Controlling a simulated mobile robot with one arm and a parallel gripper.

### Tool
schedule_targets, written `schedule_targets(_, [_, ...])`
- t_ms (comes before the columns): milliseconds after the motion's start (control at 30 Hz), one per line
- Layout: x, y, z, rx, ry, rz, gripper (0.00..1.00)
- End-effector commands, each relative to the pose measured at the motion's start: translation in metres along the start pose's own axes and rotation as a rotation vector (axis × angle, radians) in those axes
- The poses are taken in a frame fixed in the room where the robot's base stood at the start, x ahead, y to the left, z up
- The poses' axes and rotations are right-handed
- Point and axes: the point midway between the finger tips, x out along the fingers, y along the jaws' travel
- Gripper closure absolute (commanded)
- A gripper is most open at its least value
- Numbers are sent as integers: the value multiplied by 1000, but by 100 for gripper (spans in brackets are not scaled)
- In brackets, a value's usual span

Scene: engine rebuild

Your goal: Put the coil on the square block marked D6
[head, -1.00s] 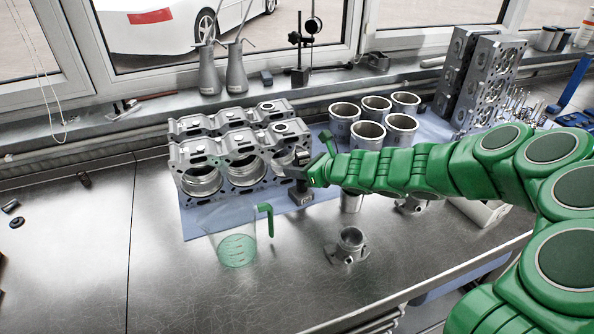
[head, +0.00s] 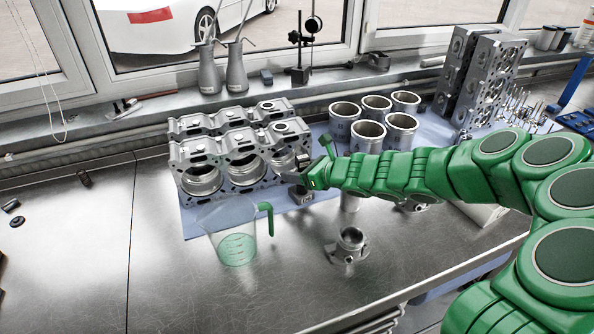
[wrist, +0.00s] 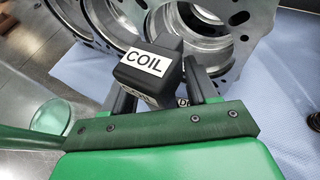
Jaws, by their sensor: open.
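The coil (wrist: 150,68) is a black block with a white COIL label, in the wrist view just ahead of my gripper (wrist: 158,78). My gripper is open, with one dark finger on each side of the coil's near end. Below the coil, partly hidden white labels show, one with a letter D; its number is not readable. In the head view my gripper (head: 304,166) is beside the right end of the engine block. A small grey square block (head: 301,196) stands under it on the blue mat. Whether the coil rests fully on this block is not clear.
The engine block (head: 240,160) stands close on the left. A clear measuring jug (head: 235,240) with a green handle and a metal flanged part (head: 349,247) stand in front. Several cylinder liners (head: 368,136) are behind right. The steel bench at left is mostly clear.

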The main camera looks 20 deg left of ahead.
Motion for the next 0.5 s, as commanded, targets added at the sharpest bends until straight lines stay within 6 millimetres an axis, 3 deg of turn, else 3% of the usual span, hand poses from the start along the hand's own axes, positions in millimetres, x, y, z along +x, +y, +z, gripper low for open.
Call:
schedule_targets(167, [-6, -1, 3, 0, -1, -1, 42])
schedule_targets(500, [-40, 0, 2, 1, -1, 0, 42])
